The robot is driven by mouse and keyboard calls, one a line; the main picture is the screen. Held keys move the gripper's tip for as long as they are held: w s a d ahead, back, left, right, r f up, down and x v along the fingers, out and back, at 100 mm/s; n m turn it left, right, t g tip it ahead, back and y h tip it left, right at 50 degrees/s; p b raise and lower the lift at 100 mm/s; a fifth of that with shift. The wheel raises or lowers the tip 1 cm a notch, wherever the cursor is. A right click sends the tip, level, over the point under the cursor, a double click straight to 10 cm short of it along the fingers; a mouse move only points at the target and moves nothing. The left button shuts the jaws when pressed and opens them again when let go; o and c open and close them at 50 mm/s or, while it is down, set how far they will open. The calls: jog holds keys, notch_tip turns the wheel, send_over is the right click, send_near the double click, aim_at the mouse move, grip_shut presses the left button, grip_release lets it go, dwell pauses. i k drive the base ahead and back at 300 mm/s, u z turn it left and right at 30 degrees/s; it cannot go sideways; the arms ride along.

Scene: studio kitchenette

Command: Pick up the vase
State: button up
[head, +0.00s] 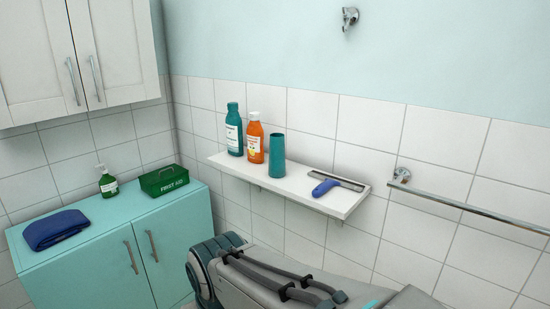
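The vase appears to be the plain teal, slightly tapered cylinder (277,164) standing upright on the white wall shelf (222,162). It stands near the shelf's front edge, just right of an orange bottle (255,140). Its front and sides are unobstructed in the head view. Part of my grey arm shows at the bottom, below the shelf and apart from the vase. My gripper is not in view.
A teal bottle (234,130) stands behind left of the orange one. A blue-handled squeegee (327,186) lies right of the vase. A metal rail (470,207) is at right. A teal cabinet (95,262) holds a soap bottle (108,185), green first-aid box (163,181) and blue cloth (56,228).

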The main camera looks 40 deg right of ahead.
aim_at(277, 163)
jog(key=z, duration=0.65)
jog(key=k, duration=0.15)
jog(key=u, duration=1.1)
jog(key=i, duration=1.9)
jog(key=z, duration=2.2)
